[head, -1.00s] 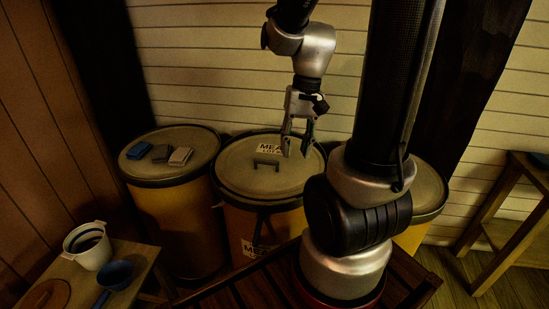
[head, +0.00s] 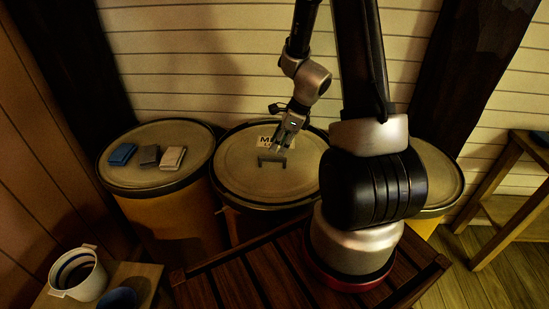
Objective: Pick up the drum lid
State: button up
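The drum lid (head: 240,177) is a round, dull grey-tan disc with a dark rim, lying on the middle yellow drum. A dark bracket-shaped handle (head: 271,161) stands on it, and a pale label with dark letters (head: 266,142) lies behind the handle, partly covered by my gripper. My gripper (head: 281,149) points down over the lid, just behind and above the handle. Its fingers are small and dim here, and I cannot tell how far apart they are or whether they touch the handle.
A left drum (head: 150,215) carries a blue block (head: 122,154), a grey block (head: 149,155) and a pale block (head: 173,157). A right drum (head: 440,180) stands partly behind my arm. A white pot (head: 88,284) is at lower left. A wooden stand (head: 495,205) is at right.

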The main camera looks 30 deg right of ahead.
aim_at(272, 157)
jog(key=x, duration=0.6)
jog(key=shift+s+a+f, duration=0.15)
jog(key=shift+a+f, duration=0.05)
jog(key=shift+f, duration=0.15)
grip_shut()
